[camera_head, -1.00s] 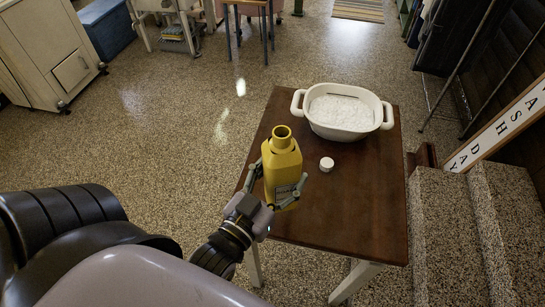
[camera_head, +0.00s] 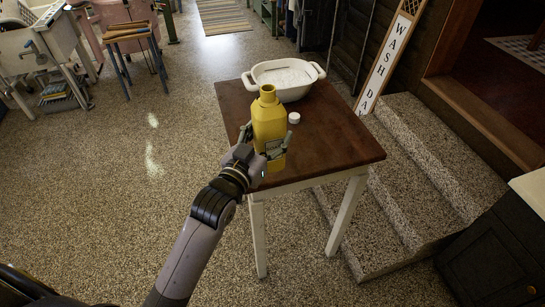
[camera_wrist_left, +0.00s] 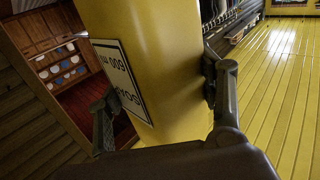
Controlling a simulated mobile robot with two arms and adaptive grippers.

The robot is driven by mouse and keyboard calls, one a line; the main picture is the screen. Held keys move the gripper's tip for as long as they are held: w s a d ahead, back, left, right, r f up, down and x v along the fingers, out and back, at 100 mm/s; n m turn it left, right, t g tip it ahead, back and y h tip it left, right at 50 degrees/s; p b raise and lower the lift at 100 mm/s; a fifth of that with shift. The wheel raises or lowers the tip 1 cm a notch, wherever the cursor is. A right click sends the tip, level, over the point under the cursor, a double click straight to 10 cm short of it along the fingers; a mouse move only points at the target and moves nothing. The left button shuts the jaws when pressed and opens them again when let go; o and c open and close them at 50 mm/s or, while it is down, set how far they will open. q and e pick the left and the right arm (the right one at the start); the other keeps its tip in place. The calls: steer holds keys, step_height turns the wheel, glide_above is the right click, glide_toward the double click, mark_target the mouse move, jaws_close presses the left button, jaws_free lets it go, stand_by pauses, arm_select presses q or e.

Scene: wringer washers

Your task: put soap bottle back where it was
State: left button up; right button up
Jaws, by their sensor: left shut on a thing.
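The yellow soap bottle (camera_head: 269,120) is upright with its mouth uncapped, at the left part of the small brown table (camera_head: 335,150) in the head view. My left gripper (camera_head: 268,150) is shut on its lower body from the near side. In the left wrist view the bottle (camera_wrist_left: 160,70) fills the middle, with a finger on either side and part of a white label showing. I cannot tell whether its base touches the table. A small white cap (camera_head: 294,118) lies on the table just right of the bottle. My right gripper is not in view.
A white two-handled tub (camera_head: 285,82) of white powder stands at the table's back. Speckled steps (camera_head: 420,170) and a "WASH DAY" sign (camera_head: 385,60) are to the right. A dark cabinet (camera_head: 490,265) is at lower right. The floor left of the table is open.

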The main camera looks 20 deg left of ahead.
arm_select(q)
steer(key=w+a+r+b, duration=0.3)
steer(key=w+r, duration=0.7)
steer(key=w, duration=0.3)
step_height(320, 180, down, 19)
steer(key=shift+w+m+h+p, duration=0.15)
steer(key=shift+m+h+p, duration=0.15)
steer(key=shift+p, duration=0.1)
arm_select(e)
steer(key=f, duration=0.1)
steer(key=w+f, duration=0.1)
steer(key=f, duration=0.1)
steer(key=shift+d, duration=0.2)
arm_select(q)
steer(key=shift+f, duration=0.1)
steer(key=shift+f, duration=0.15)
steer(key=o, duration=1.2)
steer(key=shift+o, duration=0.2)
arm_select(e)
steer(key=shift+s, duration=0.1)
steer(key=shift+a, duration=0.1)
